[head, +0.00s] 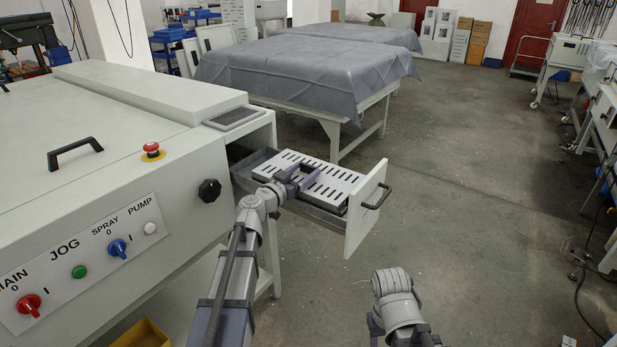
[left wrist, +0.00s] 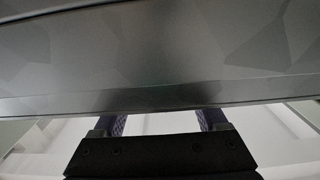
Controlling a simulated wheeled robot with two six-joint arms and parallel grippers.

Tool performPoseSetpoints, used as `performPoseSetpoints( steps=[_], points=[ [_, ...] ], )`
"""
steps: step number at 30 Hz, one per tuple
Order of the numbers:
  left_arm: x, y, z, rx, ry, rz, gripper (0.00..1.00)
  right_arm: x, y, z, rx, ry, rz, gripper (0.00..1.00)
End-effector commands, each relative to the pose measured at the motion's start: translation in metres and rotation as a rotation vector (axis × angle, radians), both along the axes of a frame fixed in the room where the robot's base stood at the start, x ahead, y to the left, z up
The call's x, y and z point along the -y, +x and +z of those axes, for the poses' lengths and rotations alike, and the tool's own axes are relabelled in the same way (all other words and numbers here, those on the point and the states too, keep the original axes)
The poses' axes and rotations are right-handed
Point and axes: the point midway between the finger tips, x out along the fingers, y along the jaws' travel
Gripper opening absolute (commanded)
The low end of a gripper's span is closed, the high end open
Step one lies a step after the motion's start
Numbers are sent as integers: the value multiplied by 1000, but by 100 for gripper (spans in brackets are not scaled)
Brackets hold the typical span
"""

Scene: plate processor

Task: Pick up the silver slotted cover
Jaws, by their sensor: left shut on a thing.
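The silver slotted cover (head: 338,184), a pale plate with rows of dark slots, sits level at the top of the pulled-out drawer (head: 361,223). My left gripper (head: 308,176) is at the cover's near left part and is shut on it; the exact contact is hard to see. In the left wrist view, the two dark fingers of my left gripper (left wrist: 165,122) reach up to a grey metal surface that hides their tips. I cannot tell whether the cover is clear of the drawer. My right arm shows at the bottom of the head view, but its gripper does not.
The drawer has a white front with a dark handle (head: 376,196). The processor (head: 130,190) stands on the left, with a black knob (head: 209,190) beside the drawer opening. A cloth-covered table (head: 310,70) stands behind.

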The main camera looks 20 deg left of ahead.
Motion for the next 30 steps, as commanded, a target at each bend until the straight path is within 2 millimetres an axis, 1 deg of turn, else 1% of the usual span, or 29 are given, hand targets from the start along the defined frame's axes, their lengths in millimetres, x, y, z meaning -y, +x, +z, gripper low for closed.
performPoseSetpoints(
  steps=[1, 9, 12, 23, 26, 30],
  points=[
    [0, 0, 0, 0, 0, 0, 39, 0, 0, 0, 0, 0, 0, 50],
    [0, 0, 0, 0, 0, 0, 9, 0, 0, 0, 0, 0, 0, 50],
    [0, 0, 0, 0, 0, 0, 0, 0, 0, 0, 0, 0, 0, 50],
    [0, 0, 1, 1, -1, 0, 0, 0, 0, 1, 0, 0, 0, 50],
    [0, 0, 4, 1, -1, 0, 0, 0, 0, 4, 0, 0, 0, 50],
    [0, 0, 13, 1, -1, 0, 0, 0, 0, 13, 0, 0, 0, 50]
  ],
)
